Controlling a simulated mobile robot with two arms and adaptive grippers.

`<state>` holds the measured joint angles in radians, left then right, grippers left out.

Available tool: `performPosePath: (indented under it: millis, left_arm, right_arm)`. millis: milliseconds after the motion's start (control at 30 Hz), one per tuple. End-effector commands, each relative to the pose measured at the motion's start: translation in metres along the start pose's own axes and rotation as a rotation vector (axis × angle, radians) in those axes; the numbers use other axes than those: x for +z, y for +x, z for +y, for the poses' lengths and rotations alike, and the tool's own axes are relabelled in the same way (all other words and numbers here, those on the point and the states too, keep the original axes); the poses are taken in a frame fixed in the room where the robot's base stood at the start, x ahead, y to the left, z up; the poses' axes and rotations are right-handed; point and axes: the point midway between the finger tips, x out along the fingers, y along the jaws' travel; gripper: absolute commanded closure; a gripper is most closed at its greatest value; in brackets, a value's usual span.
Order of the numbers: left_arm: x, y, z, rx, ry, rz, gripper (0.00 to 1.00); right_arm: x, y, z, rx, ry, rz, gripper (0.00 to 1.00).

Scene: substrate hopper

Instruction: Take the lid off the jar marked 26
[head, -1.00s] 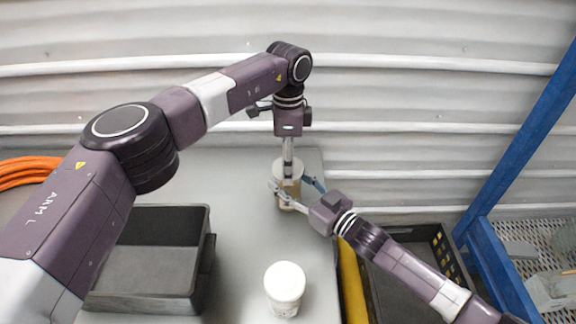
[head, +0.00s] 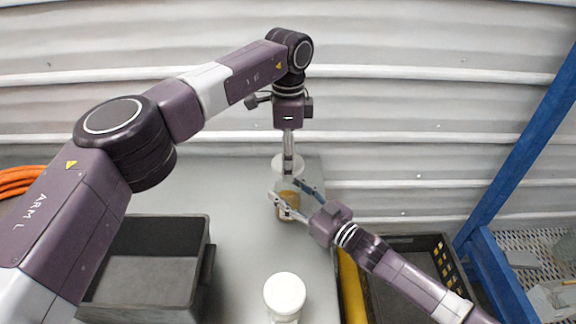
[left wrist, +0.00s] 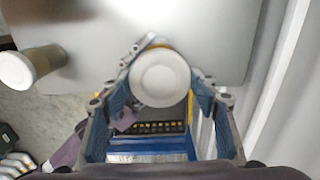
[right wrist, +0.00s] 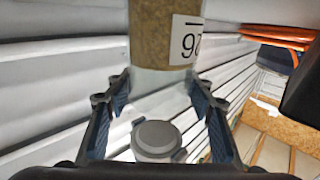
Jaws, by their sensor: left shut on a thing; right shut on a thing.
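The jar marked 26 (right wrist: 160,30) has brown contents, a clear section and a white label that shows upside down in the right wrist view. My left gripper (head: 288,165) points down from above and is shut on the pale round lid (left wrist: 160,78). In the head view the lid (head: 280,165) sits above the brown contents with a clear section between. The fingers hide the jar's rim, so any gap is hard to tell.
A second jar with a white lid (head: 285,293) stands at the front of the table (head: 240,240). A dark open bin (head: 205,250) is at the left. A black crate (head: 405,241) and blue frame (head: 520,150) are at the right. The corrugated wall is close behind.

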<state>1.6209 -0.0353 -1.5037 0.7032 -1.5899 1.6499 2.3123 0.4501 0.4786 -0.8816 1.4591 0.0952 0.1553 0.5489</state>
Motion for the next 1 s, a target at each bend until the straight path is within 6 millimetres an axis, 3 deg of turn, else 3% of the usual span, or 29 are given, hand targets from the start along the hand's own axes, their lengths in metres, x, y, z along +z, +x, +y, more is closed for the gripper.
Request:
performPosePath:
  millis: [100,133,300,667,767,1000]
  left_arm:
    - [0.0,0.0,0.0,0.0,0.0,0.0,0.74]
    - [0.0,0.0,0.0,0.0,0.0,0.0,0.74]
    - [0.0,0.001,0.0,0.0,0.0,0.0,0.74]
    - [0.0,0.001,0.0,0.0,0.0,0.0,0.74]
    - [0.0,0.001,0.0,0.0,0.0,0.0,0.74]
    - [0.0,0.001,0.0,0.0,0.0,0.0,0.74]
  right_arm:
    - [0.0,0.0,0.0,0.0,0.001,0.001,1.0]
    - [0.0,0.0,0.0,0.0,0.001,0.001,0.5]
    - [0.0,0.0,0.0,0.0,0.001,0.001,0.31]
    - [0.0,-0.004,0.0,0.0,0.0,0.0,0.31]
    - [0.002,-0.017,0.0,0.001,0.001,-0.002,0.31]
    - [0.002,-0.068,0.0,0.0,0.001,-0.003,0.31]
